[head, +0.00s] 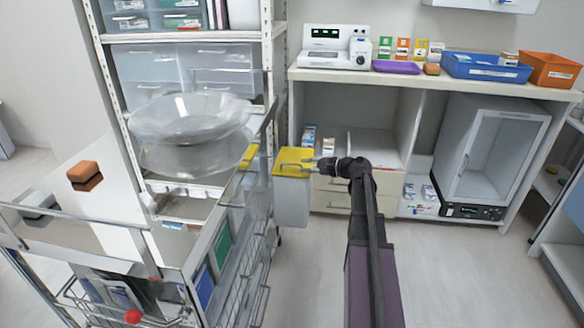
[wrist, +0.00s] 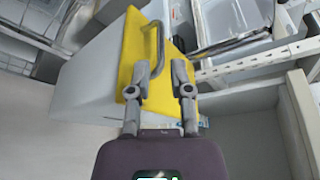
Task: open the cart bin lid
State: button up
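The cart bin is a light grey box (head: 292,205) at the right side of the cart, with a yellow lid (head: 291,156) lying across its top, looking shut. In the wrist view the yellow lid (wrist: 131,50) carries a grey bar handle (wrist: 160,42). My gripper (head: 316,165) reaches in from the right at the lid's right edge. In the wrist view my gripper's fingers (wrist: 161,68) are apart, over the lid's edge. The near end of the handle shows between them, closer to the left finger. I cannot tell whether they touch it.
The metal cart (head: 215,225) stands left of the bin, with a clear domed container (head: 190,130) above it. A shelf unit (head: 195,37) is behind. A counter (head: 430,78) with boxes and trays runs along the back. The floor (head: 460,275) at the right is clear.

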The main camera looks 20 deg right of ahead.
aim_at(296, 165)
jog(key=shift+b+x, duration=0.5)
jog(key=shift+x, duration=2.5)
grip_shut()
